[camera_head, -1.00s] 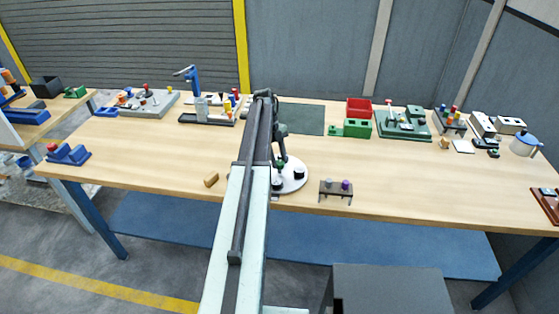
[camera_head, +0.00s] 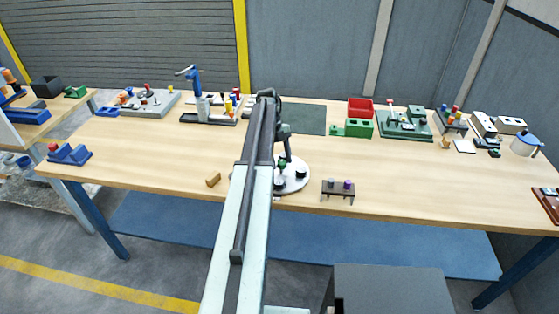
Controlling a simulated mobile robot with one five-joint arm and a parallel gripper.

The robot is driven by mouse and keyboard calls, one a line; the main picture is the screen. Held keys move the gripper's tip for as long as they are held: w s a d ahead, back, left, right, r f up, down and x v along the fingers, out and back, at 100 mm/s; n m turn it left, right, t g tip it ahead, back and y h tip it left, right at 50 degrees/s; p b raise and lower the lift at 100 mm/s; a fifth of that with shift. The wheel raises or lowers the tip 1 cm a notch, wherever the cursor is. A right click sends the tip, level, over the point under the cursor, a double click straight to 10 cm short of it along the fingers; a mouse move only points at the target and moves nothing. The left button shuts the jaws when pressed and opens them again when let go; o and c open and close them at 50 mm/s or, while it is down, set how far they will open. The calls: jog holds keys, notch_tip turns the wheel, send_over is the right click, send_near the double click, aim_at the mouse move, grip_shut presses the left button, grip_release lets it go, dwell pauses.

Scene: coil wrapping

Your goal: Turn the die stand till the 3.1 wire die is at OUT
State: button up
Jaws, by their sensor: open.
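The die stand is a round pale turntable (camera_head: 297,183) with dark pieces on it, near the table's front edge. A green knob (camera_head: 282,163) stands up from it. Its left part is hidden behind my arm. The die labels and the OUT mark are too small to read. My gripper (camera_head: 285,156) is open and points down at the green knob, over the back of the stand. I cannot tell whether the fingers touch the knob.
A small dark rack (camera_head: 337,191) with a grey and a purple knob stands right of the die stand. A green block (camera_head: 358,128), red bin (camera_head: 359,108) and dark mat (camera_head: 301,118) are behind. The table's right middle is clear.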

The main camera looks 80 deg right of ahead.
jog(key=p+v, duration=0.7)
jog(key=v, duration=0.1)
jog(key=shift+f, duration=0.1)
